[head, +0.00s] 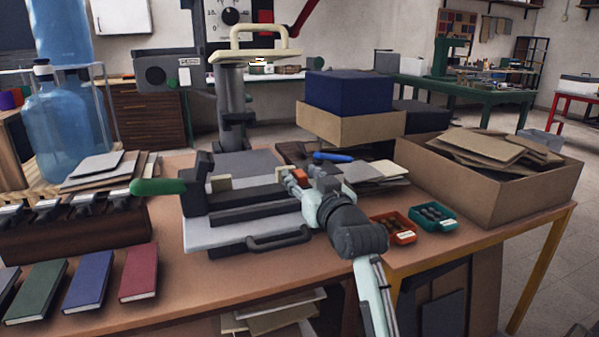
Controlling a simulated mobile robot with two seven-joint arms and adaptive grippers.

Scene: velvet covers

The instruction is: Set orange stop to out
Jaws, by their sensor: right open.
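The orange stop (301,176) is a small orange piece at the right side of the grey press (213,232) on the table. My right gripper (288,180) reaches in from the lower right. Its fingertips are right by the orange stop and partly cover it. The gripper is open. I cannot tell whether the fingers touch the stop. How far in or out the stop sits is hard to read behind the fingers. My left gripper is not in view.
The press has a green lever handle (158,187) at left and a dark front handle (279,238). An orange tray (404,238) and a teal tray (447,224) stand to the right. A cardboard box (495,198) is farther right. Books, including a red one (139,272), lie front left.

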